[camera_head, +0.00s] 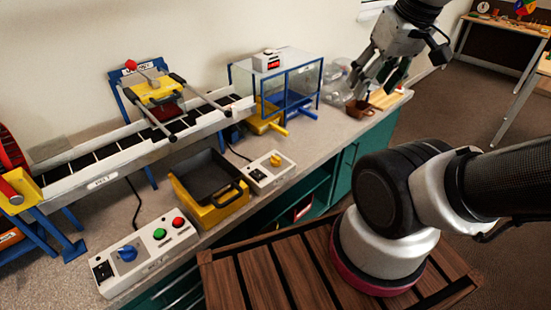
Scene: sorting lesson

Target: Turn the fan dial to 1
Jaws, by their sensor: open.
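A small white control box (258,178) with a yellow dial (276,160) sits on the bench near the middle. A larger white control box (150,258) at the front left carries a blue dial (127,253), a green button and a red button. The labels are too small to read, so I cannot tell which dial is the fan's; the settings are also unreadable. My gripper (375,88) is open, pointing down over the right end of the bench, above a brown container (361,110). It is well to the right of both dials and touches neither.
A conveyor belt (105,179) runs along the wall with a yellow frame (158,92) over it. A yellow bin (215,214) stands between the control boxes. A clear blue-framed case (292,80) stands behind the yellow dial. My arm is over the front right.

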